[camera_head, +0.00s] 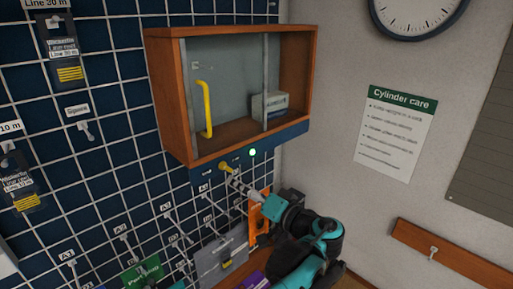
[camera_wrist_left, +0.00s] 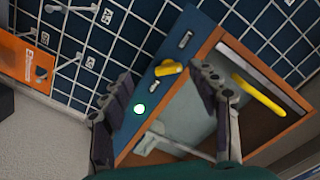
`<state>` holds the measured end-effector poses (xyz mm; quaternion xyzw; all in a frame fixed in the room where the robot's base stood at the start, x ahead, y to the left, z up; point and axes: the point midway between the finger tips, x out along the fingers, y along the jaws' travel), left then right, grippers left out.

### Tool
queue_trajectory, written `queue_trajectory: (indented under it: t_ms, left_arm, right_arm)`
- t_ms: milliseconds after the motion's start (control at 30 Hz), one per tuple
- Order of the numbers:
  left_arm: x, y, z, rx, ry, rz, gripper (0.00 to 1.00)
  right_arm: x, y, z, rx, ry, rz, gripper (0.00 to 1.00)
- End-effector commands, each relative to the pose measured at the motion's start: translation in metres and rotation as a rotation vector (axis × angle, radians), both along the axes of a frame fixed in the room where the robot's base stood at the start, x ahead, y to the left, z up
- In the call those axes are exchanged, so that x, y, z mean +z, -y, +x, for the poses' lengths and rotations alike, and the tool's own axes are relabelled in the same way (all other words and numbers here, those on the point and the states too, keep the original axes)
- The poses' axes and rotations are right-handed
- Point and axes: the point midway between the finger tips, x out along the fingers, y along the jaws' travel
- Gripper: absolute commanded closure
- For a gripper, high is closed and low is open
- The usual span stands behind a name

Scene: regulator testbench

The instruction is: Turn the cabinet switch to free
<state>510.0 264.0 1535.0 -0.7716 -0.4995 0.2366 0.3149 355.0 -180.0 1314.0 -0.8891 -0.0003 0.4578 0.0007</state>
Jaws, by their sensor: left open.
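The cabinet switch is a yellow knob (camera_head: 226,167) on the blue panel below the wooden wall cabinet (camera_head: 170,95). In the left wrist view the knob (camera_wrist_left: 169,68) lies ahead of the gap between my fingertips, with its long side across the gap. My left gripper (camera_head: 233,180) reaches up from below, close to the knob. In the left wrist view my left gripper (camera_wrist_left: 164,82) is open, with nothing held between its fingers. Whether a finger touches the knob cannot be told. A green light (camera_head: 252,152) glows on the panel beside the knob. My right gripper is not in view.
The cabinet has a glass front with a yellow handle (camera_head: 206,108) and a box (camera_head: 269,105) inside. A blue grid wall (camera_head: 110,110) with hooks and hanging packs is at the left. An orange item (camera_head: 254,215) hangs close by my left gripper.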

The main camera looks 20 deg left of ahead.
Motion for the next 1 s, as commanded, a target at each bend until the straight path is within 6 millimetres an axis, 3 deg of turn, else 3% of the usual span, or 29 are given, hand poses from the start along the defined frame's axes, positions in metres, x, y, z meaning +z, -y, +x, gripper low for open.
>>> queue_trajectory:
  t_ms: [33,167,633,967,1000]
  left_arm:
    - [0.013,0.003,0.002,0.005,0.020,0.020,0.40]
    - [0.019,0.000,0.006,0.012,0.043,0.041,0.40]
    - [0.018,-0.062,0.031,0.011,0.040,0.040,0.40]
    - [0.017,-0.066,0.034,0.008,0.040,0.039,0.40]
    - [0.017,-0.066,0.034,0.008,0.040,0.039,0.45]
  right_arm:
    - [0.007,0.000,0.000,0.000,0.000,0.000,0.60]
    - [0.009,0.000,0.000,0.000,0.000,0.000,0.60]
    - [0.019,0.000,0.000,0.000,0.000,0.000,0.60]
    - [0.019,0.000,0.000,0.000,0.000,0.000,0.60]
    - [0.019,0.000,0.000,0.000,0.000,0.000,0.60]
